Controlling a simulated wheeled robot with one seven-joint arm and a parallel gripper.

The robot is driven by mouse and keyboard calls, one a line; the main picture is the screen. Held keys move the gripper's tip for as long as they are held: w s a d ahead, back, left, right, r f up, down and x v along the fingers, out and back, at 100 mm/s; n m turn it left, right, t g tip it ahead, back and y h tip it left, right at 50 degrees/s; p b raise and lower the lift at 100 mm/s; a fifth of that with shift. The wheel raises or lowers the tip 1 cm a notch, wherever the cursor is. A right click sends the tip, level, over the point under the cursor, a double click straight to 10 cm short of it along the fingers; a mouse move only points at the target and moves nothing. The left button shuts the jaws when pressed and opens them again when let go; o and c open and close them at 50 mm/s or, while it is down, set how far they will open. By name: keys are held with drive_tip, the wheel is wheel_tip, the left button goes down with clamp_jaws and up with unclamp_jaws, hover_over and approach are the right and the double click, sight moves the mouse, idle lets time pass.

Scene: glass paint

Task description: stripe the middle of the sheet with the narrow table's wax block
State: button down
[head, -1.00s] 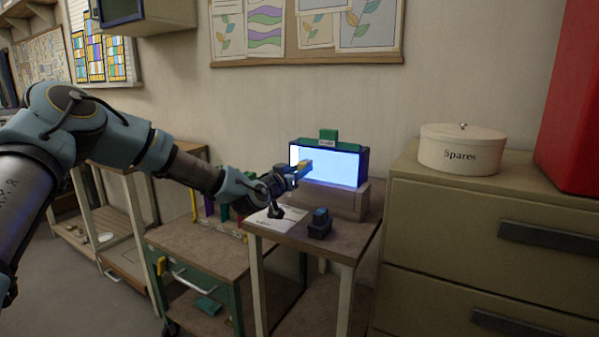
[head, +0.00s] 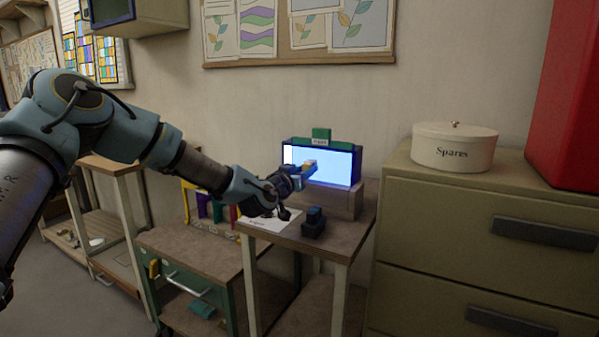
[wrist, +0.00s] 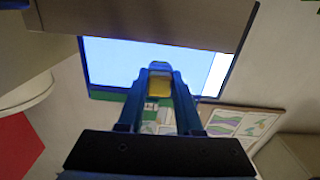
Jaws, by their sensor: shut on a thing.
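The sheet (head: 335,163) is a glowing pale blue panel in a dark blue frame with a green clip on top, standing on the narrow table. It fills the top of the wrist view (wrist: 115,62), with a whiter strip at its right side there. My gripper (head: 303,170) is in front of the sheet, left of its middle in the head view. In the wrist view its blue fingers are shut on a yellow block (wrist: 159,86), with blue at its far end. I cannot tell whether the block touches the sheet.
The narrow table (head: 338,240) carries a dark blue block in a black holder (head: 314,222) and a white paper (head: 262,224). A green cart (head: 190,248) stands left. A drawer cabinet (head: 480,220) with a Spares tin (head: 453,148) stands right.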

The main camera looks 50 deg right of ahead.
drive_tip(key=shift+s+d+b, duration=0.35)
drive_tip(key=shift+s+b, duration=0.05)
drive_tip(key=shift+s, duration=0.85)
drive_tip(key=shift+s+d+b, duration=0.3)
drive_tip(key=shift+s+b, duration=0.05)
drive_tip(key=shift+s, duration=0.9)
drive_tip(key=shift+s+d+b, duration=0.35)
drive_tip(key=shift+s+b, duration=0.05)
drive_tip(key=shift+s, duration=0.85)
drive_tip(key=shift+f, duration=0.1)
drive_tip(key=shift+w, duration=0.1)
drive_tip(key=shift+w+a+r+b, duration=0.15)
drive_tip(key=shift+w+b, duration=0.3)
drive_tip(key=shift+w, duration=0.6)
drive_tip(key=shift+w+a+r+b, duration=0.15)
drive_tip(key=shift+w+b, duration=0.3)
drive_tip(key=shift+w, duration=0.55)
drive_tip(key=w+a+b, duration=0.2)
drive_tip(key=w, duration=0.4)
drive_tip(key=shift+w+a+f, duration=0.15)
drive_tip(key=shift+w+f, duration=0.05)
drive_tip(key=shift+w, duration=0.2)
drive_tip(key=b+v, duration=0.2)
drive_tip(key=v, duration=0.4)
